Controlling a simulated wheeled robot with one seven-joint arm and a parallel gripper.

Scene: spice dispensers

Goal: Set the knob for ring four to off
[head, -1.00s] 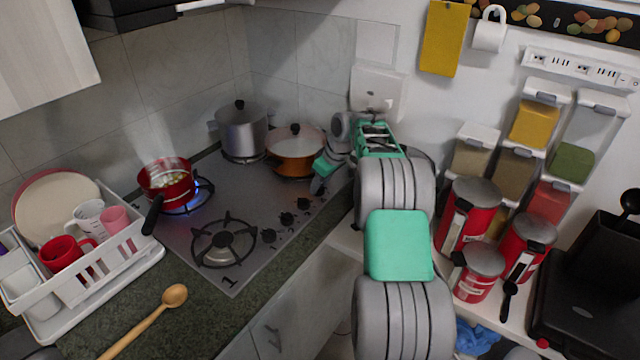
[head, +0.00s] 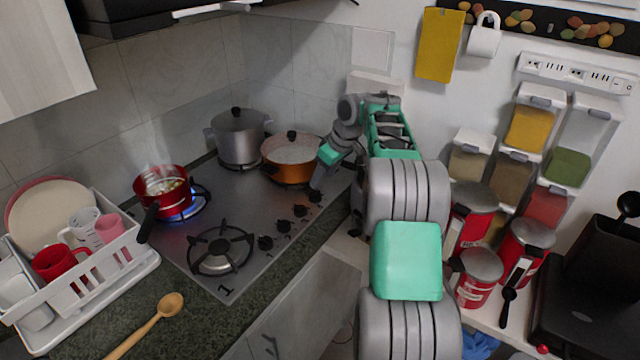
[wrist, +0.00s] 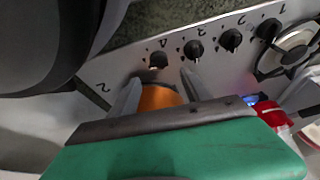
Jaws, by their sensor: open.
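A row of black knobs runs along the hob's front edge. In the wrist view the knob marked 4 (wrist: 158,60) is the leftmost, and the knob marked 3 (wrist: 194,49) is beside it. In the head view the knob nearest my gripper (head: 315,196) matches knob four. My gripper (wrist: 160,80) is open and empty, its two fingers spread on either side of and just short of knob four, apparently not touching it. In the head view my gripper (head: 318,178) is over the hob's right front part. Knob four's pointer angle is too small to read.
A red pot (head: 163,190) stands on a lit burner with blue flame. An orange pot (head: 291,160) is close behind my gripper, and a steel pot (head: 238,138) is further left. The front burner marked 1 (head: 220,250) is bare. Red canisters (head: 478,275) stand right of my arm.

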